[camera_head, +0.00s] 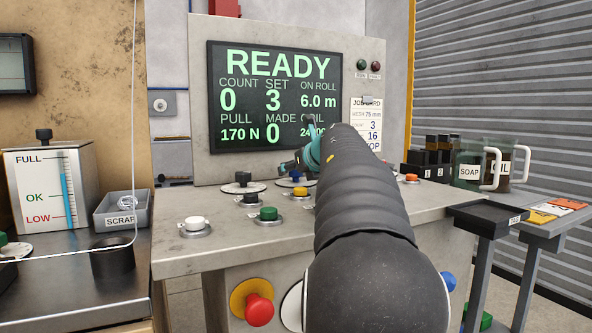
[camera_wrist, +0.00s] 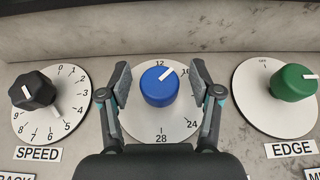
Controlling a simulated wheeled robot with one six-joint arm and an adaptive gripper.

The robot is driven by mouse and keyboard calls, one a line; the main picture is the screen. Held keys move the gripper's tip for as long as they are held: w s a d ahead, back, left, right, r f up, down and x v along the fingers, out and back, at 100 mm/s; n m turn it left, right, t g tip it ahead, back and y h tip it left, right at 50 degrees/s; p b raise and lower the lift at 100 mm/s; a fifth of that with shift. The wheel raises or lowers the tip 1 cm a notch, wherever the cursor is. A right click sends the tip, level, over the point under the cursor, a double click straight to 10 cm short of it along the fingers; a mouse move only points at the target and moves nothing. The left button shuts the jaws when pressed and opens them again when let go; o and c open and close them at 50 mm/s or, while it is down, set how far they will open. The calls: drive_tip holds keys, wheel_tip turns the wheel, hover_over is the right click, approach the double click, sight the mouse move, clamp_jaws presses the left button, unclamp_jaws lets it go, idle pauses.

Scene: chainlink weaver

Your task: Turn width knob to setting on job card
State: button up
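A blue knob (camera_wrist: 160,86) sits on a white dial plate (camera_wrist: 161,132) marked 12, 24 and 28, with another number partly hidden at upper right. Its white pointer slants up and right toward that number. The knob's name label is not visible. My gripper (camera_wrist: 160,72) is open, with one finger on each side of the blue knob and a gap on both sides. In the head view my gripper (camera_head: 306,156) is over the console, partly hidden by my arm. The job card (camera_head: 366,124) reads mesh 75 mm, 3, 16 and STOP; some labels are unreadable.
A black SPEED knob (camera_wrist: 33,90) is on the left and a green EDGE knob (camera_wrist: 293,83) on the right. The screen (camera_head: 270,95) reads READY. Several coloured buttons, including a green one (camera_head: 268,214), are on the console. A red button (camera_head: 259,309) is on its front.

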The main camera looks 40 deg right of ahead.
drive_tip(key=v, duration=1.2)
drive_tip(key=shift+f, duration=0.1)
idle(0.4)
